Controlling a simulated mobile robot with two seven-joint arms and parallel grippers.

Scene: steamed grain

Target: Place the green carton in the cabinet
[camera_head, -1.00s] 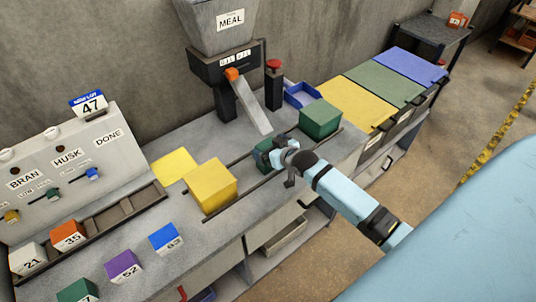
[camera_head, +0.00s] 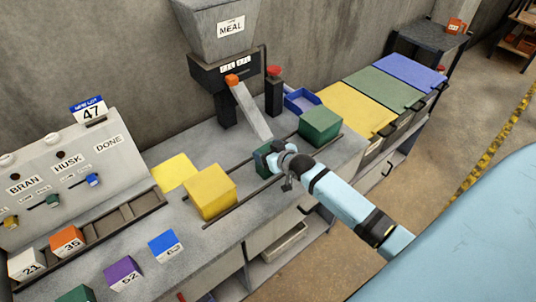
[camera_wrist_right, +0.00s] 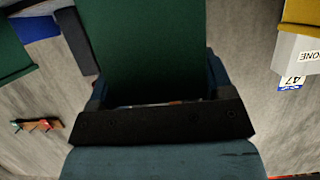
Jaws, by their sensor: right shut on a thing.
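My right gripper (camera_head: 268,159) is over the grey counter, between the yellow carton and a green carton (camera_head: 320,124) that stands at the back right of the rails. In the right wrist view, my right gripper (camera_wrist_right: 155,88) is shut on a dark green carton (camera_wrist_right: 150,42) between its fingers. The other green carton also shows at the left edge of the wrist view (camera_wrist_right: 12,48). Cabinet units (camera_head: 410,75) with yellow, green and blue tops stand beyond the counter's right end. My left gripper is not in view.
A yellow carton (camera_head: 210,192) sits on the rails left of my gripper. A meal hopper (camera_head: 217,45) with a chute, a red-topped post (camera_head: 274,90) and a blue tray (camera_head: 301,101) stand behind. Several numbered cubes lie at the front left. Floor right of the counter is clear.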

